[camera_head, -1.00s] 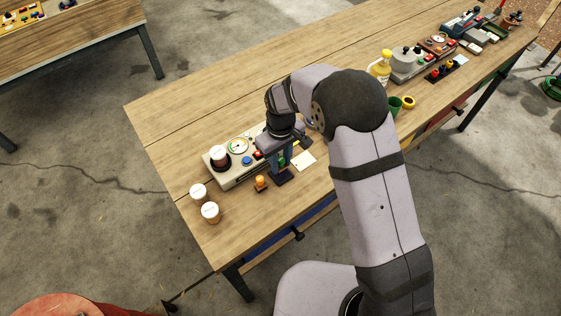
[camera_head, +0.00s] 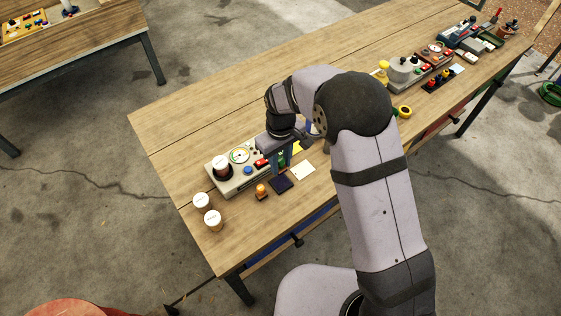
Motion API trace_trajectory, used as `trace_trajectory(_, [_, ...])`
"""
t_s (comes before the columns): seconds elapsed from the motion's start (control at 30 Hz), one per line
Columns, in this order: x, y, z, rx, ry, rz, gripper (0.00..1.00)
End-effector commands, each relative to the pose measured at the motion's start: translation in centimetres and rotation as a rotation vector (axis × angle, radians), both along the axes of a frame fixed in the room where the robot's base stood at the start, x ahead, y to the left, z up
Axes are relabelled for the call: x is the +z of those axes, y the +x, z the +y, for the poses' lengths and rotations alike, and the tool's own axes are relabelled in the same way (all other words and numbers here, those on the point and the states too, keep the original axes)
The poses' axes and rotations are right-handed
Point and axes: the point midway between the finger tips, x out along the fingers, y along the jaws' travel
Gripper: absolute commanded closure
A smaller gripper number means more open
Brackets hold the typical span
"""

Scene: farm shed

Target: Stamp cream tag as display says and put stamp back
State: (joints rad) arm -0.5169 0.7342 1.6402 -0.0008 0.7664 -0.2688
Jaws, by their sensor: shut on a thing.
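My gripper (camera_head: 279,163) points down over the left part of the bench, just behind the dark ink pad (camera_head: 281,184). It is shut on a small green thing (camera_head: 283,159), which looks like a stamp; the fingers hide most of it. It seems to be held above the pad, apart from it. The cream tag (camera_head: 303,170) lies flat to the right of the pad, and any mark on it is too small to tell. An orange-topped stamp (camera_head: 261,190) stands left of the pad. I cannot make out which thing is the display, nor read one.
Two white-lidded jars (camera_head: 213,220) stand near the bench's left end. A yellow piece (camera_head: 299,147) lies behind the tag. More devices (camera_head: 404,70) line the far right.

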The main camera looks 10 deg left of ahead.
Motion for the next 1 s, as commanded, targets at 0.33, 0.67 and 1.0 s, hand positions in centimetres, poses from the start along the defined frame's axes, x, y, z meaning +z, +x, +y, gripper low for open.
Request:
trace_trajectory(0.33, [-0.4,4.0,-3.6,-0.006,0.000,0.000,0.88])
trace_trajectory(0.67, [-0.9,6.4,-6.4,0.000,0.001,-0.001,0.88])
trace_trajectory(1.0, [-2.1,6.4,-6.4,0.001,0.000,0.000,0.88])
